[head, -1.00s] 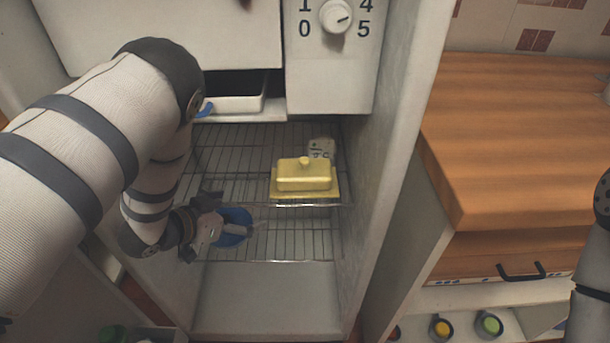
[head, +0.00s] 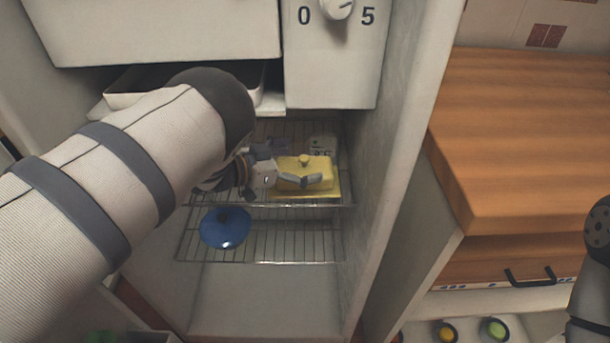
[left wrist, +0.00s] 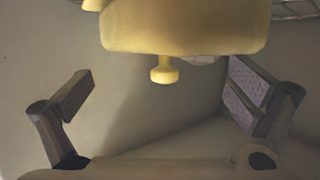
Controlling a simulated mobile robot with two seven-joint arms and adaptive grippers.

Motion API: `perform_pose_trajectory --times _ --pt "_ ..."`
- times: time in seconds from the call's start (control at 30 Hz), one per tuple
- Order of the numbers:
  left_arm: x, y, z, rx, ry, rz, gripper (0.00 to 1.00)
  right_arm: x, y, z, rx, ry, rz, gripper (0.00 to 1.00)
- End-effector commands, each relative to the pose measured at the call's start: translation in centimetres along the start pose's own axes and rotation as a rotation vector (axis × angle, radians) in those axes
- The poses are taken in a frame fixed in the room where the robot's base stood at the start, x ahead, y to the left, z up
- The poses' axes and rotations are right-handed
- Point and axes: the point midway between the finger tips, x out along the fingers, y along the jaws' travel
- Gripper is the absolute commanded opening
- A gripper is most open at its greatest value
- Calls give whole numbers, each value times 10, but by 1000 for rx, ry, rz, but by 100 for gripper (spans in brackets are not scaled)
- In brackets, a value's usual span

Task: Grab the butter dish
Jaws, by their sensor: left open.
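The yellow butter dish (head: 305,171) sits on the upper wire shelf of the fridge, its lid with a small round knob on its flat yellow base. My left gripper (head: 284,164) is at the dish's left front, one finger showing across the front of the lid. In the left wrist view the butter dish (left wrist: 185,28) fills the top middle, its knob hanging into the space beyond the fingers. The open left gripper (left wrist: 155,97) has a finger on each side, with nothing between the pads but the knob's tip nearby. Contact cannot be told. Only my right arm's edge shows at the far right.
A white container stands behind the dish (head: 322,145). The fridge's right wall (head: 385,150) is close to the dish. A wooden counter (head: 530,130) is at right.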

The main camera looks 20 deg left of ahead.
Motion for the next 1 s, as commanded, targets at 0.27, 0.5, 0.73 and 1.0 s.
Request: perform_pose_trajectory --times 0.27,0.5,0.73,1.0 --pt "-1 0 -2 2 2 -1 68 -1 0 -1 0 3 0 40" --pt "-1 0 -1 1 0 0 14 -1 0 -1 -1 3 0 40" --pt "-1 1 0 0 -2 1 0 -1 0 0 -1 2 0 40" --pt "-1 0 -1 0 -2 1 0 -1 0 -1 0 3 0 40"
